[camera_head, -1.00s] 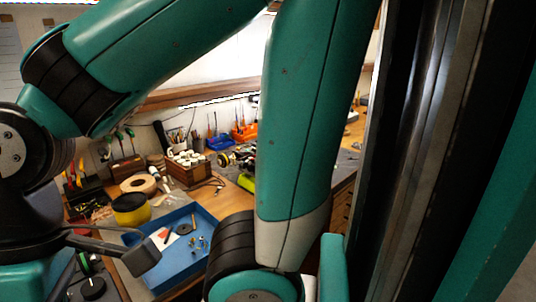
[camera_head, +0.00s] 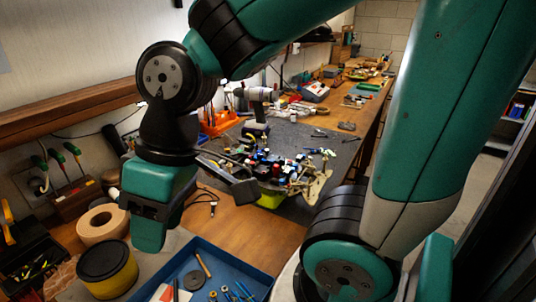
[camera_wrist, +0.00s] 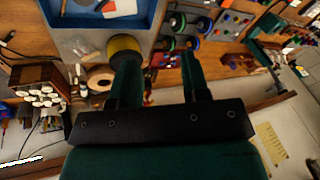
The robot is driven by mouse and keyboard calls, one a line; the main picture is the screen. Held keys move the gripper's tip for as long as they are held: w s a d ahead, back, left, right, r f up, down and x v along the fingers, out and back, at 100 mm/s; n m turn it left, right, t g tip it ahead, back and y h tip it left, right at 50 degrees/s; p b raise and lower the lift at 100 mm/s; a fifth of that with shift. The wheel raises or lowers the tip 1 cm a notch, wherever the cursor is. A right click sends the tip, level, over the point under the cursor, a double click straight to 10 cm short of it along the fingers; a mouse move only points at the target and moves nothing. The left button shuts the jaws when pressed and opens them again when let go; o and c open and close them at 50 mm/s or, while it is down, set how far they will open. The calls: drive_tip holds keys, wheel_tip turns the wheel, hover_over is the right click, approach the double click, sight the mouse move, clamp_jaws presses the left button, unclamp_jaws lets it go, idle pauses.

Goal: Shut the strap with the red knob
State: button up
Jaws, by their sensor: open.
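The racecar (camera_head: 268,172) stands on the dark mat of the bench in the head view, with blue, black and red parts and a lime-green piece below. A small red spot (camera_head: 276,169) shows on it; I cannot tell if it is the red knob. The strap is too small to make out. My gripper (camera_wrist: 161,72) is open and empty in the wrist view, its two teal fingers apart. In the head view it hangs at the left, above the bench and left of the car, clear of it. Its fingers partly overlap there.
A blue tray (camera_head: 258,280) with small tools lies at the front. A yellow-and-black roll (camera_head: 108,272) and a tan tape roll (camera_head: 103,224) stand left of it. A drill (camera_head: 256,105) stands behind the car. Bare wood (camera_head: 250,228) lies between tray and car.

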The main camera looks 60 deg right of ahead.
drive_tip(key=w+d+m+t+h, duration=0.2)
drive_tip(key=w+d+m, duration=0.2)
drive_tip(key=w+d, duration=0.55)
drive_tip(key=m+t+h, duration=0.1)
drive_tip(key=m+h, duration=0.3)
drive_tip(key=m, duration=0.1)
approach(252, 162)
drive_tip(key=p+x, duration=0.3)
drive_tip(key=x, duration=0.6)
drive_tip(key=shift+s+p, duration=0.15)
drive_tip(key=shift+p, duration=0.2)
drive_tip(key=shift+c, duration=0.3)
